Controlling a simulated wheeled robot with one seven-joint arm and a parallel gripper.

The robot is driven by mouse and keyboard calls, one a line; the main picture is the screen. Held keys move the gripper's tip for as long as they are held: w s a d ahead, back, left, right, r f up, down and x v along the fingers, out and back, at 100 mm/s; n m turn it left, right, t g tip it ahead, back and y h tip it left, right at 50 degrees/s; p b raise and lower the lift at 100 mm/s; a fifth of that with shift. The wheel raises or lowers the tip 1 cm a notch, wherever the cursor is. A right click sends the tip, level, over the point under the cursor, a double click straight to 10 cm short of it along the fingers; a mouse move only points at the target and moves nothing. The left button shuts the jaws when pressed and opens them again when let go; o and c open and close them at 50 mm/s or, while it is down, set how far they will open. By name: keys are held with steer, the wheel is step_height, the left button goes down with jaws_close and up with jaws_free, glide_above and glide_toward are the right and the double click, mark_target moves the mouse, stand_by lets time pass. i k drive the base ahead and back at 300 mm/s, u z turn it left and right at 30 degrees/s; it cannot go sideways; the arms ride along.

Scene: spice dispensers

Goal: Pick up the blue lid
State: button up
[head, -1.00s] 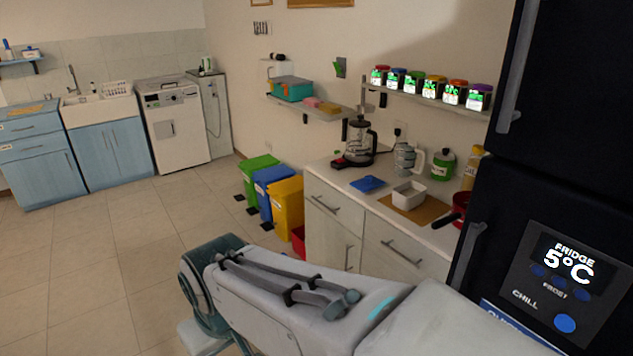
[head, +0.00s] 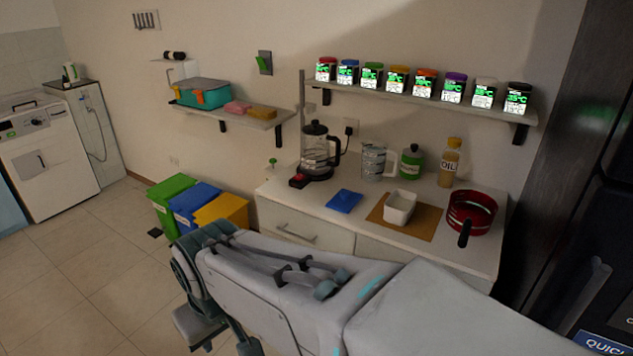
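A flat blue lid (head: 344,201) lies on the white counter (head: 300,198), left of an open white container (head: 400,207) on a brown board. It looks unobstructed in the head view. A spice jar with a blue top (head: 348,72) also stands on the wall shelf, second from the left. My arm stretches across the lower part of the view, in front of the counter.
A coffee maker (head: 316,155), glass jug (head: 374,160), green bottle (head: 411,162), oil bottle (head: 449,162) and red pan (head: 471,212) stand around the counter. Several spice jars line the shelf (head: 420,101) above. Colored bins (head: 196,203) stand left; a dark fridge (head: 600,200) is right.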

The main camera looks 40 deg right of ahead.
mark_target(346, 200)
steer(key=z, duration=0.7)
steer(key=i, duration=0.9)
steer(key=z, duration=1.4)
steer(key=i, duration=0.35)
steer(key=z, duration=0.35)
